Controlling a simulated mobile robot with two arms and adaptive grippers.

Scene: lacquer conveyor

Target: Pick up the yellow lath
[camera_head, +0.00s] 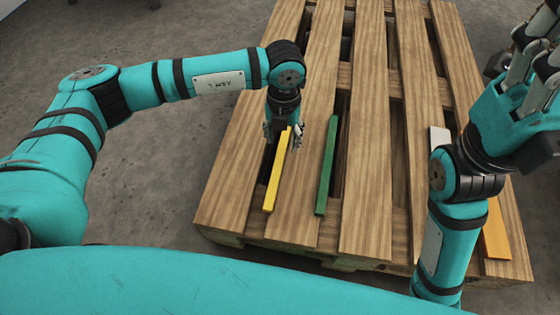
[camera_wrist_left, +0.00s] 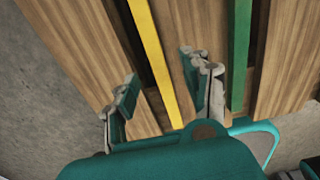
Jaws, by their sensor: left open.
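The yellow lath (camera_head: 275,178) lies lengthwise on the wooden pallet (camera_head: 227,190), left of the green lath (camera_head: 326,165). In the left wrist view the yellow lath (camera_wrist_left: 158,62) runs between the two parted fingers of the left gripper (camera_wrist_left: 160,85), and no contact shows. The green lath (camera_wrist_left: 238,55) passes to the right of the fingers there. My right gripper (camera_head: 535,70) is at the upper right, away from the yellow lath, and partly cut off.
An orange lath (camera_head: 495,230) lies at the pallet's right side, partly behind my right arm. A white piece (camera_head: 440,137) lies near that arm. The pallet has open gaps between its slats. Grey concrete floor (camera_head: 200,30) surrounds it.

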